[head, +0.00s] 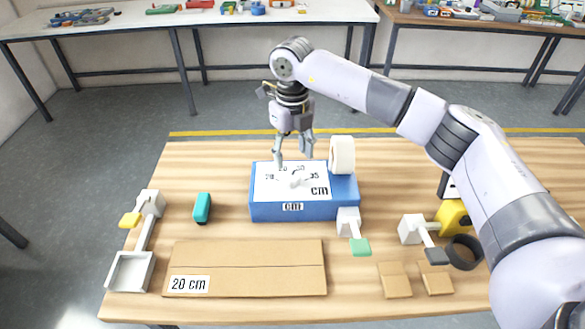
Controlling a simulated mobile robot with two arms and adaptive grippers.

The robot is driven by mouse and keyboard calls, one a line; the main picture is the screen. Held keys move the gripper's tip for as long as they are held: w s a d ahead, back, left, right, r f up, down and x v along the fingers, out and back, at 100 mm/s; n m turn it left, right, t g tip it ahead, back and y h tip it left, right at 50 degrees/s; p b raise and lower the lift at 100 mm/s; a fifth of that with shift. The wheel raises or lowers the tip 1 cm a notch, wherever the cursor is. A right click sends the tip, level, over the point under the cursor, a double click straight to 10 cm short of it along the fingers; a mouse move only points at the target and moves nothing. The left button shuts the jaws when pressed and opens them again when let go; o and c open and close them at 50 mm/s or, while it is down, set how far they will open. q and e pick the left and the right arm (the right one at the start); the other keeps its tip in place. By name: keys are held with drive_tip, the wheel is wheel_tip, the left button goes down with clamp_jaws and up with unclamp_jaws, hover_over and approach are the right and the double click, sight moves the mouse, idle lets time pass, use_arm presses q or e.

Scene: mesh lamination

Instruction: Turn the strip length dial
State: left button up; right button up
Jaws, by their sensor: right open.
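The strip length dial (296,178) is a pale pointer knob on the white top face of a blue box (267,211). The face has numbers around the dial and "cm" printed on it. My right gripper (292,160) hangs fingers-down just above the back of the dial face, its fingers apart with nothing between them. I cannot tell whether a fingertip touches the face. The exact number that the pointer marks is too small to read. My left gripper is not in view.
A white roll (342,155) stands at the box's back right. A flat cardboard piece (250,262) labelled "20 cm" lies in front. A green-tipped lever (359,247) is at the box's front right. A teal object (202,208) lies left. The table's back left is clear.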

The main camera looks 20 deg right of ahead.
sight(292, 175)
wheel_tip(292, 175, down, 7)
drive_tip(key=shift+r+p, duration=0.15)
drive_tip(key=shift+p, duration=0.4)
drive_tip(key=c, duration=1.2)
drive_tip(key=shift+o, duration=0.2)
